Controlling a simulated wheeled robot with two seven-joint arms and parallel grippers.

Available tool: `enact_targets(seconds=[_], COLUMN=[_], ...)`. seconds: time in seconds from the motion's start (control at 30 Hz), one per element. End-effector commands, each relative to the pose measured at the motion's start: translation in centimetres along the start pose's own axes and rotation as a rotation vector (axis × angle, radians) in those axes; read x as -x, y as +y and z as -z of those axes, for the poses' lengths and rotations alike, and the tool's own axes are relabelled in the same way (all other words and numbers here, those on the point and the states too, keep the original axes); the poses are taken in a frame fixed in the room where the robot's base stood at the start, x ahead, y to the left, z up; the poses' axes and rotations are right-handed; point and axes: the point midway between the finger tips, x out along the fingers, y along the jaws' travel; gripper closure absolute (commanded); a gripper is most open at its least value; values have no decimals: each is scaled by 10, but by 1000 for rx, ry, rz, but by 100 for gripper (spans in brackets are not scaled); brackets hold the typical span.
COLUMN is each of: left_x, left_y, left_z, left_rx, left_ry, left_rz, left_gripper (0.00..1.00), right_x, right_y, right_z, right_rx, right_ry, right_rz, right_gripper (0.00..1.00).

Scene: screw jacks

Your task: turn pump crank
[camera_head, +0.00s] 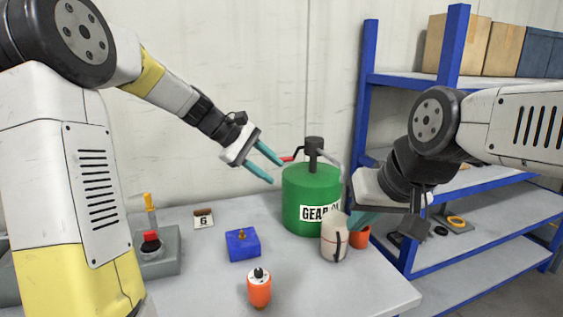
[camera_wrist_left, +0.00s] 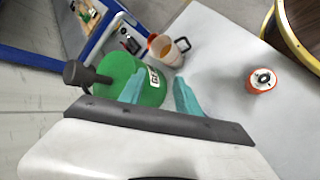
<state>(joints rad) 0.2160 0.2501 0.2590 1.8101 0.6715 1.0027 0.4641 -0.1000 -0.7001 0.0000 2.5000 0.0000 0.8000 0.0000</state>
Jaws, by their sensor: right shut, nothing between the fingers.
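The green gear oil drum (camera_head: 300,190) stands upright toward the back of the table. A dark pump head (camera_head: 314,148) sits on its top, with a grey spout to the right and a crank with a red grip (camera_head: 287,159) to the left. My left gripper (camera_head: 276,172) is open, its teal fingers just left of the drum and a little below the red grip, with nothing seen between them. In the left wrist view the drum (camera_wrist_left: 152,88) lies beyond the open fingers. My right gripper (camera_head: 359,222) is shut and empty right of the drum, its fingers partly hidden.
A beige container (camera_head: 333,241) and an orange cup (camera_head: 360,237) stand in front of the drum. A blue block (camera_head: 243,246), an orange bottle (camera_head: 259,289), a number card (camera_head: 203,219) and a grey box (camera_head: 158,263) are on the table. Blue shelving (camera_head: 458,250) stands right.

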Motion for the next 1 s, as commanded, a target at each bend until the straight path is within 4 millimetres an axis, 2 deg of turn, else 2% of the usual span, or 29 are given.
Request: enact_targets(seconds=[0.03,0.3,0.5,0.6,0.7,0.8,1.0], left_x=[-10,-44,-56,-58,-57,-57,-69], left_y=[8,53,72,75,76,77,88], left_z=[15,85,146,172,191,200,197], left_rx=[69,420,669,763,825,859,867], left_ry=[-43,-281,-465,-539,-590,-619,-630], left_rz=[-29,-216,-366,-429,-473,-497,-503], left_gripper=[60,60,60,60,60,60,60], right_x=[0,0,0,0,0,0,0], right_y=[0,0,0,0,0,0,0], right_z=[0,0,0,0,0,0,0], right_rx=[0,0,0,0,0,0,0], right_ry=[0,0,0,0,0,0,0], right_rz=[0,0,0,0,0,0,0], right_gripper=[100,100,100,100,100,100,100])
